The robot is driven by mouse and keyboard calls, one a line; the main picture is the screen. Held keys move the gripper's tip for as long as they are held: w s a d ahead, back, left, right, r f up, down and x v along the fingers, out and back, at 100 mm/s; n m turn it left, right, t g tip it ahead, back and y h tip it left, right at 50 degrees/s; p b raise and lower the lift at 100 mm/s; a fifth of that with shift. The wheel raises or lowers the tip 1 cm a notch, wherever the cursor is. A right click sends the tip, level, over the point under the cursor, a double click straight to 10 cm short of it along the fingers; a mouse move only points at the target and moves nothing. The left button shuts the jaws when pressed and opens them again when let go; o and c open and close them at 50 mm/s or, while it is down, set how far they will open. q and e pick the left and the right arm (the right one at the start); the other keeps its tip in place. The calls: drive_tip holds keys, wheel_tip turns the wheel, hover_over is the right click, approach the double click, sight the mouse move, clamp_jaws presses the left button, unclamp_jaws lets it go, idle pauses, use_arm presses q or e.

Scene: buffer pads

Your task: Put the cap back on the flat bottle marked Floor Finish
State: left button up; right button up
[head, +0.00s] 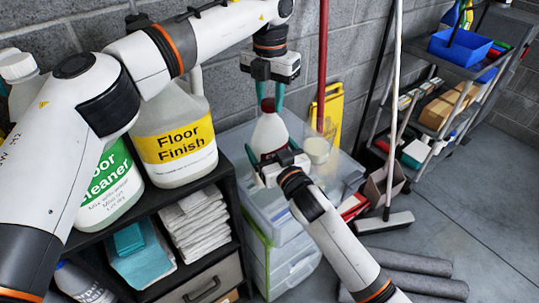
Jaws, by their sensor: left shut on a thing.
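A big pale jug (177,122) with a yellow Floor Finish label stands on the black shelf unit at left; my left arm hides its top. A white bottle (269,132) with sloping shoulders stands upright on the clear drawer unit; no wording on it is readable. A red cap (268,105) is at its neck; I cannot tell whether it is seated. My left gripper (269,98) points down, its teal fingers shut on the red cap. My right gripper (276,160) is at the bottle's lower front, hiding part of it; its grip is unclear.
A green-labelled Floor Cleaner jug (110,190) stands beside the Floor Finish jug. A pale cup (318,149) stands just right of the white bottle. A red pole (323,60) and a yellow sign (333,108) are behind. The floor (470,225) at right is clear.

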use_arm(q)
drive_tip(key=m, duration=2.4)
drive_tip(key=o, duration=1.1)
drive_tip(key=shift+o, duration=0.2)
wheel_tip(320, 180, up, 12)
use_arm(e)
drive_tip(key=o, duration=1.6)
